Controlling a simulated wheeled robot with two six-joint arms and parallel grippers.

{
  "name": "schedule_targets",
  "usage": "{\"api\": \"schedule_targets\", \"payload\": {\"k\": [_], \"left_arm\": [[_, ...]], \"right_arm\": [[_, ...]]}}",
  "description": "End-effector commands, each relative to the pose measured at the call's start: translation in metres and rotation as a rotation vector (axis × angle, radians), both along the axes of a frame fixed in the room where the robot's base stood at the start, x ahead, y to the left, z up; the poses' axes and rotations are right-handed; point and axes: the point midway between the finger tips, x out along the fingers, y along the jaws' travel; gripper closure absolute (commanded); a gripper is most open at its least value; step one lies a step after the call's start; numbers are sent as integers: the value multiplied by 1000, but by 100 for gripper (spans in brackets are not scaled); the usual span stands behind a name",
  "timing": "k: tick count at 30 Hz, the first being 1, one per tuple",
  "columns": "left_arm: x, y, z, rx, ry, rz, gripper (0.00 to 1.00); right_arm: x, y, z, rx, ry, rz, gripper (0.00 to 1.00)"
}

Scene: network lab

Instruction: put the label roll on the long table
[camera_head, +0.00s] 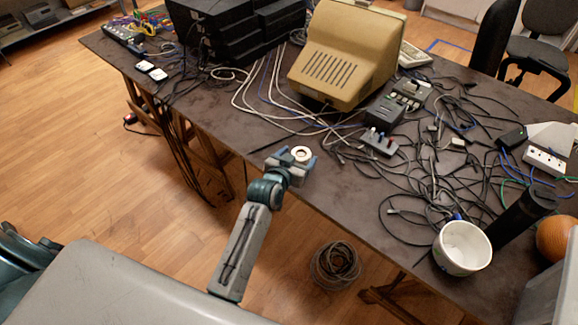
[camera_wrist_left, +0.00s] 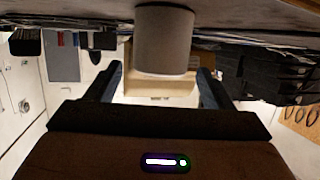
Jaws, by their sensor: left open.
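The label roll (camera_head: 301,154) is a small pale ring with a dark centre hole, at the front edge of the long table (camera_head: 345,195). In the left wrist view the roll (camera_wrist_left: 164,40) shows as a grey cylinder whose far end meets the dark table surface, and it looks upright. My left gripper (camera_head: 298,158) is open, with one finger on each side of the roll. In the left wrist view a gap shows between the roll and each finger. My right gripper is not in view.
Behind the roll stand a beige monitor (camera_head: 345,55) and black stacked devices (camera_head: 235,30). Tangled cables and a small power strip (camera_head: 379,142) lie right of it. A white pot (camera_head: 462,248) stands at the right front.

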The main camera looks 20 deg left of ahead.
Motion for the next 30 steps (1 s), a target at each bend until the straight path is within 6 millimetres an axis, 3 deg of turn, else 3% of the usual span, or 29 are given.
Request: {"api": "schedule_targets", "payload": {"k": [15,27,30], "left_arm": [[-93,10,27,0,1,-1,25],[-106,12,32,0,1,-1,25],[-106,15,19,4,16,5,25]], "right_arm": [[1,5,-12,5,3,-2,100],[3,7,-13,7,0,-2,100],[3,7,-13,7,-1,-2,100]]}}
